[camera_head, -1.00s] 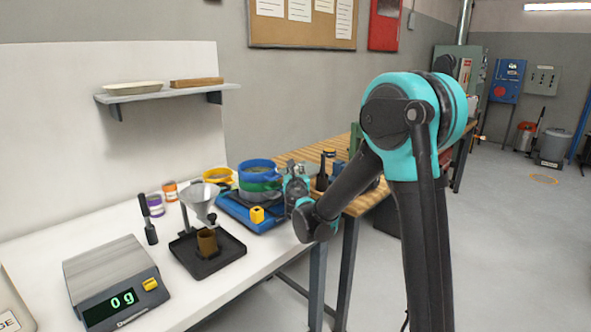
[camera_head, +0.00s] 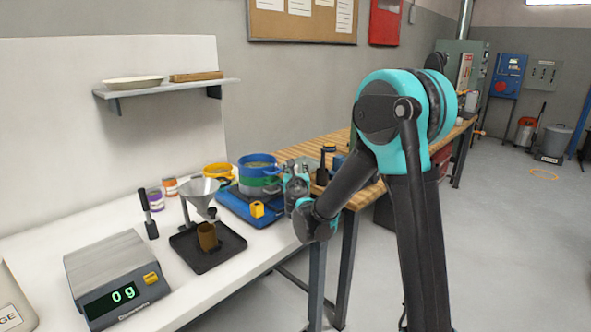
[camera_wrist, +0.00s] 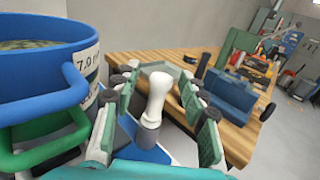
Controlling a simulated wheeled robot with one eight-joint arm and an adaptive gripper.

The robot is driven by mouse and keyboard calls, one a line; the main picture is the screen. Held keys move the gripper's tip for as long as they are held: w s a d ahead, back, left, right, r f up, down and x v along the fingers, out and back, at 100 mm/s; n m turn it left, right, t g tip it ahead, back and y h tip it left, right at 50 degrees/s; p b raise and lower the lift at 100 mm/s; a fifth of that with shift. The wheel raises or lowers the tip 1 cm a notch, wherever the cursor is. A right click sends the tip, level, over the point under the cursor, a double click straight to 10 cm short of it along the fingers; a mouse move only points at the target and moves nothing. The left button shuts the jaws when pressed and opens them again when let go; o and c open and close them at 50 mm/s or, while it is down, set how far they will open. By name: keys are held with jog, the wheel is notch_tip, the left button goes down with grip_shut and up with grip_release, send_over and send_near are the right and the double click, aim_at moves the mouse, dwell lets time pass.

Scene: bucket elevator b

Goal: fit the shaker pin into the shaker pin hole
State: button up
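A white pin with a rounded head and grey lower collar (camera_wrist: 158,98), apparently the shaker pin, stands between my fingers in the wrist view. My gripper (camera_wrist: 163,84) is open, with a green-padded finger on each side of the pin; I see gaps between pads and pin. In the head view my gripper (camera_head: 296,184) is at the right side of the blue shaker base (camera_head: 233,207). Stacked blue and green sieves (camera_head: 259,180) stand on that base; they also show close at left in the wrist view (camera_wrist: 40,65). I cannot make out the pin hole.
A funnel stand on a black tray (camera_head: 203,256), a scale reading 0 g (camera_head: 118,270) and small jars (camera_head: 155,197) are on the white table. A wooden workbench (camera_head: 425,138) with a blue tool (camera_wrist: 230,93) lies beyond my gripper. Open floor is at right.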

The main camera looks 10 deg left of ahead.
jog(key=s+d, duration=0.1)
jog(key=s, duration=1.1)
jog(key=shift+d, duration=0.2)
jog(key=s+d+f+m+g+h, duration=0.2)
jog(key=s+d+f+m, duration=0.1)
jog(key=d+m, duration=0.5)
jog(key=s+d+f+m+g+h, duration=0.2)
jog(key=d+f+m+g, duration=0.15)
jog(key=d+m, duration=0.4)
jog(key=s+d+f+m+g+h, duration=0.2)
jog(key=s+d+f+m, duration=0.3)
jog(key=d, duration=0.6)
jog(key=s+d+f+m+g+y, duration=0.1)
jog(key=s+f+m+g+y, duration=0.2)
jog(key=s+m, duration=1.3)
notch_tip(320, 180, down, 5)
jog(key=m+g, duration=0.1)
jog(key=g, duration=0.2)
jog(key=shift+f+y, duration=0.15)
jog(key=shift+y, duration=0.25)
